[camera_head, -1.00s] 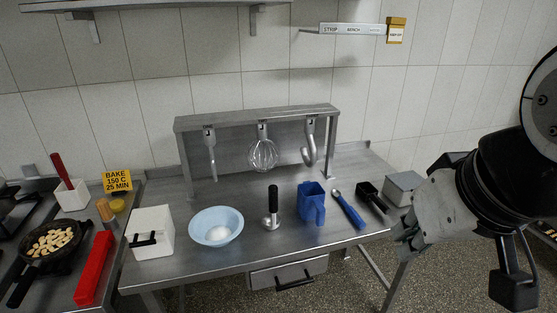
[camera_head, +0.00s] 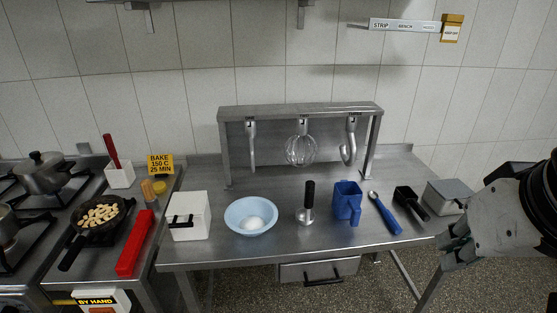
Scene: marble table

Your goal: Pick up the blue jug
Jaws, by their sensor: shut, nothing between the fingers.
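The blue jug (camera_head: 346,203) stands upright on the steel table (camera_head: 230,258), right of the middle, with its handle towards the front. My gripper (camera_head: 446,249) is at the right, off the table's front right corner. It is well to the right of the jug and apart from it. It is shut and empty. The rest of my arm runs off the right edge of the picture.
A black-handled tool (camera_head: 309,203) stands close left of the jug. A blue-handled spoon (camera_head: 384,212), a black scoop (camera_head: 411,202) and a grey box (camera_head: 446,196) lie to its right. A rack (camera_head: 300,110) with hanging tools stands behind. A blue bowl (camera_head: 251,216) is left.

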